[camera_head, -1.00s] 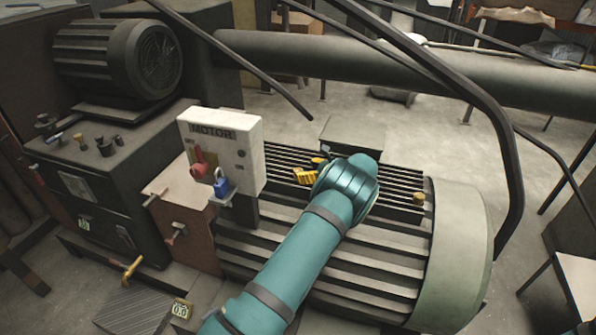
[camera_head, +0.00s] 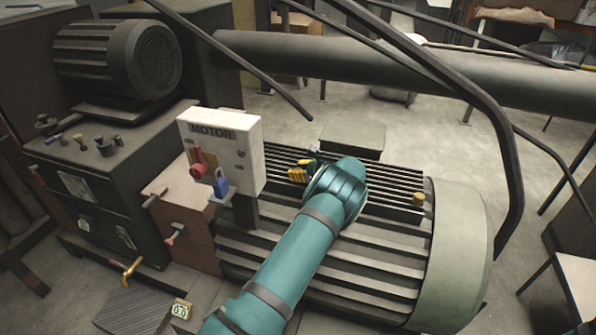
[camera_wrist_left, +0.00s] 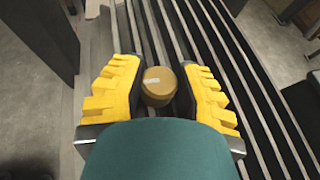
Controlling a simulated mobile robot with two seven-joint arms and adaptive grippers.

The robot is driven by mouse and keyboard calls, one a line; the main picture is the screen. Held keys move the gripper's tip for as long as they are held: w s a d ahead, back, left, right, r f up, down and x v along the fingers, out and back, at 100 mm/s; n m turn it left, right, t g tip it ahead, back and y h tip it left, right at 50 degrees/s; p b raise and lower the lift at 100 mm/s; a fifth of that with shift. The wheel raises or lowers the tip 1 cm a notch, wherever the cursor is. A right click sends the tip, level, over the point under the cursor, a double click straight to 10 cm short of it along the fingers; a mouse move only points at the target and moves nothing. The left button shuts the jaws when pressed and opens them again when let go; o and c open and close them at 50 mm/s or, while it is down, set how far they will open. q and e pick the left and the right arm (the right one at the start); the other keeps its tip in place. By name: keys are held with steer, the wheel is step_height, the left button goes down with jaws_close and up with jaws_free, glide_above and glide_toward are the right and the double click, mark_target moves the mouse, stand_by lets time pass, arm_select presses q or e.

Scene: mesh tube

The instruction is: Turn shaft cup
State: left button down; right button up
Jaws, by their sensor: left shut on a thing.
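A round brass-yellow shaft cup (camera_wrist_left: 158,86) with a small pale label on its top sits between the yellow fingers of my left gripper (camera_wrist_left: 160,72) in the left wrist view. The fingers stand on either side of it, shut on it. In the head view my left gripper (camera_head: 302,170) is at the ribbed top of the large grey motor (camera_head: 365,255), and the cup is hidden by the gripper and wrist. A second small brass cup (camera_head: 418,199) stands on the ribs farther right, apart from the gripper. My right gripper does not show.
A white MOTOR switch box (camera_head: 240,150) with a red handle (camera_head: 199,163) and blue padlock (camera_head: 221,188) stands left of the gripper. Dark bent bars (camera_head: 490,110) and a thick pipe (camera_head: 400,80) cross behind.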

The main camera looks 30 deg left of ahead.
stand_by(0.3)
arm_select(q)
steer(key=shift+f+m+t+b, duration=0.15)
steer(key=shift+m+t+b, duration=0.75)
steer(key=shift+t+b, duration=0.15)
steer(key=m+t+h+b, duration=0.1)
steer(key=m+t+b, duration=0.2)
steer(key=t+b, duration=0.1)
steer(key=shift+s+a+f+m+h+b, duration=0.1)
steer(key=shift+m+h+b, duration=0.25)
steer(key=shift+b, duration=0.3)
steer(key=shift+m+t+h+b, duration=0.25)
steer(key=shift+m+b, duration=0.05)
steer(key=shift+m, duration=0.05)
steer(key=shift+a+r+m+t+h, duration=0.1)
steer(key=shift+r+m+t+h, duration=0.1)
steer(key=shift+m+t+h, duration=1.9)
steer(key=shift+m, duration=0.3)
steer(key=shift+r+m, duration=0.1)
steer(key=shift+m, duration=0.2)
steer(key=shift+m+t+h, duration=0.3)
steer(key=shift+h, duration=0.2)
